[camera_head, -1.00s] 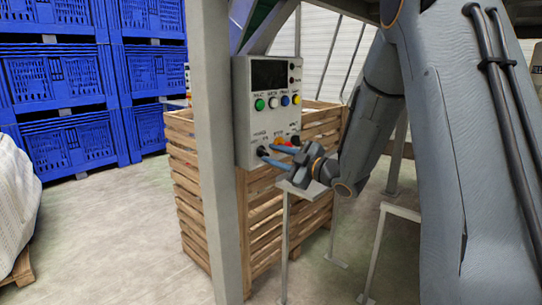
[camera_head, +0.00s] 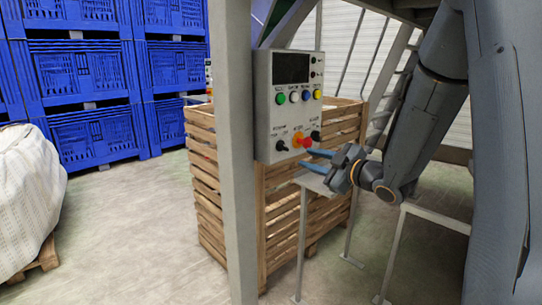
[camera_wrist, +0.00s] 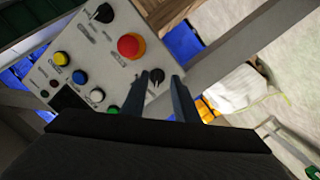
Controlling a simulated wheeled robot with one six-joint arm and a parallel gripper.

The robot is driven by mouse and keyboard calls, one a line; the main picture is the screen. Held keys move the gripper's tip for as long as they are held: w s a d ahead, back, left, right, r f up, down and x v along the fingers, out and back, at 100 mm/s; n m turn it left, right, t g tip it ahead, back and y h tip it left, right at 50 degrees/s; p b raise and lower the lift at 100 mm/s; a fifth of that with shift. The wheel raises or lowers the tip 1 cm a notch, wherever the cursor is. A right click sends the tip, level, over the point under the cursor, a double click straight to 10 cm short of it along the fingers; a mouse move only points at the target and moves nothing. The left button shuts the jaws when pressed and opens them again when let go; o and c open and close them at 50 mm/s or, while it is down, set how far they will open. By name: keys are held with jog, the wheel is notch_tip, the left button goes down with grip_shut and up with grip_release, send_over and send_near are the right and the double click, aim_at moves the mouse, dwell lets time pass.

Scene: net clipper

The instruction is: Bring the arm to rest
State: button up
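My gripper (camera_head: 308,160) is at the end of my bent arm, in front of the lower right of a grey control panel (camera_head: 262,105) and apart from it. Its two blue-grey fingers are spread with a gap between them, and nothing is held. In the wrist view the fingers (camera_wrist: 160,78) point at the panel face (camera_wrist: 100,62). A black knob (camera_wrist: 155,76) appears between the fingertips there, beside a red button with a yellow base (camera_wrist: 129,46). In the head view that black knob (camera_head: 282,146) is at the panel's lower left.
A grey post (camera_head: 238,200) stands just left of the panel. A slatted wooden crate (camera_head: 280,222) is behind and below it. Metal rails (camera_head: 395,245) stand below my arm. Blue bins (camera_head: 90,90) are stacked at the back left, with a white sack (camera_head: 28,200) before them.

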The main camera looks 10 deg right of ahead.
jog(key=s+d+f+m+g+h, duration=0.3)
jog(key=s+f+m+g+h, duration=0.6)
jog(key=s+f+m, duration=0.65)
jog(key=s+a+g, duration=0.2)
jog(key=s, duration=0.6)
jog(key=s+a+g, duration=0.2)
jog(key=s+g, duration=0.1)
jog(key=s, duration=0.6)
jog(key=shift+s+a+f+n+g+y+p, duration=0.25)
jog(key=shift+a+f+n+g+y+p, duration=0.1)
jog(key=shift+a+n, duration=0.1)
